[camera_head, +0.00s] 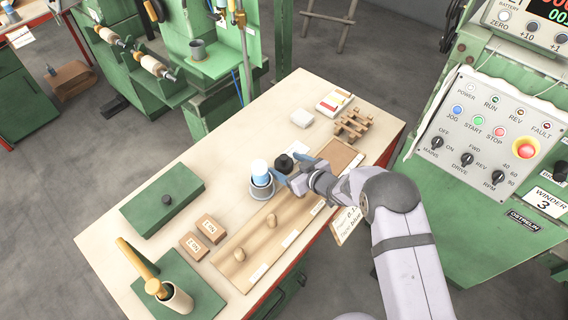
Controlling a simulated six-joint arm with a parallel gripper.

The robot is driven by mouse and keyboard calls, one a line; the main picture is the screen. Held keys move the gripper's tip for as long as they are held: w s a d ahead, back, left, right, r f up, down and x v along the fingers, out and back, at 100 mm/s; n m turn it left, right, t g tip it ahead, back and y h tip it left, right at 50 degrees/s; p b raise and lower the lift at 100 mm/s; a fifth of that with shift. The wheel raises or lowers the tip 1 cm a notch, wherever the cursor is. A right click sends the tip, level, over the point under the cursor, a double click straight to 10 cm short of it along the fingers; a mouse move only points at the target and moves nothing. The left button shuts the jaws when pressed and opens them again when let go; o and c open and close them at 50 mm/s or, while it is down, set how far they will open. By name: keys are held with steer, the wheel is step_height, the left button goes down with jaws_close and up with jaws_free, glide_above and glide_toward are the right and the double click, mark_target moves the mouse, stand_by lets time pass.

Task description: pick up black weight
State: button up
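The black weight (284,162) is a small dark knobbed piece in the middle of the table, at the tip of my gripper (291,170). The blue-grey fingers lie on either side of it, seen from above. I cannot tell whether they touch it or whether it is lifted. The lower part of the weight is hidden by the fingers. A grey cup (262,191) with a white and blue cylinder (260,168) stands just left of the gripper.
A wooden board (232,268) with two wooden pegs lies in front. Left are two small brown boxes (210,228) and a green box (150,213) with a dark knob. The table's back left is clear.

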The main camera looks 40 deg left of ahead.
mark_target(287, 165)
steer(key=c, duration=1.5)
steer(key=shift+a+r, duration=0.1)
steer(key=shift+r, duration=0.1)
steer(key=shift+c, duration=0.9)
step_height(287, 165, up, 10)
steer(key=b, duration=0.2)
